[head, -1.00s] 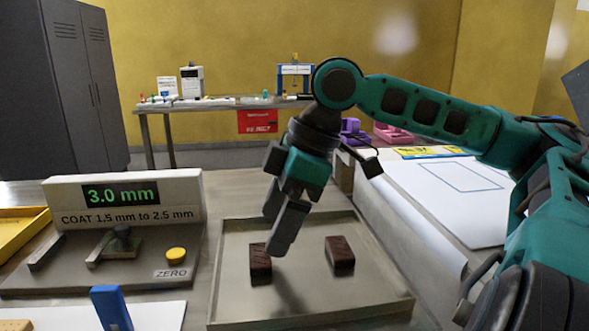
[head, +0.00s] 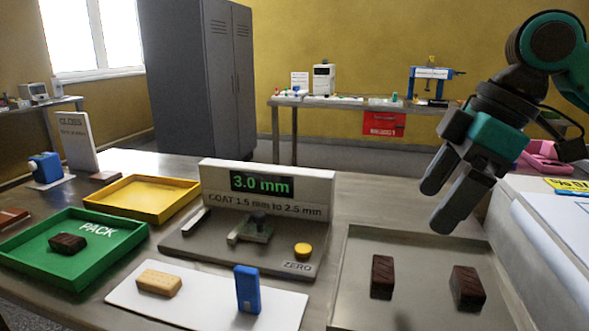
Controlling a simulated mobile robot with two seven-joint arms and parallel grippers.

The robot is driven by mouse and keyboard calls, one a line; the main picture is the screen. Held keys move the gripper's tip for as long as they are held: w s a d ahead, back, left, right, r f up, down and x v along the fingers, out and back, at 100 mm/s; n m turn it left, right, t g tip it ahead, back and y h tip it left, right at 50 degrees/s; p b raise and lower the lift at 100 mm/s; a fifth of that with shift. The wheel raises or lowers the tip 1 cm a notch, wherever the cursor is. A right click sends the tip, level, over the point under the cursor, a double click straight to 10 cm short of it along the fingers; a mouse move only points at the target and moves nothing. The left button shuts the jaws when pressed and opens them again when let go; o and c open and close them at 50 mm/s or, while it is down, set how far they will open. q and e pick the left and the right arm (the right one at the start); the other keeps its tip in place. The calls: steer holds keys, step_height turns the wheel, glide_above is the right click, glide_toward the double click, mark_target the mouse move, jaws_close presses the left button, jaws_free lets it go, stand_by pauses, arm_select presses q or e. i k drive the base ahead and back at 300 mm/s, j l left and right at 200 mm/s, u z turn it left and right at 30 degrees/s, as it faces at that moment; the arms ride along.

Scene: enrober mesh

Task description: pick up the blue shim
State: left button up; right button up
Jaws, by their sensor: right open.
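The blue shim (head: 247,290) is a small upright blue block on the right part of a white mat (head: 205,300), in front of the gauge. My right gripper (head: 444,208) is open and empty. It hangs above the grey tray, up and to the right of the shim and well apart from it. My left gripper is out of view.
The gauge (head: 268,186) reads 3.0 mm, with a yellow zero button (head: 303,250). The grey tray (head: 350,262) holds two chocolate bars. A tan bar (head: 159,282) lies left of the shim. A green PACK tray (head: 113,270) and a yellow tray (head: 190,184) stand left.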

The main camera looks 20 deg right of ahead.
mark_target(247, 279)
steer(key=k, duration=1.5)
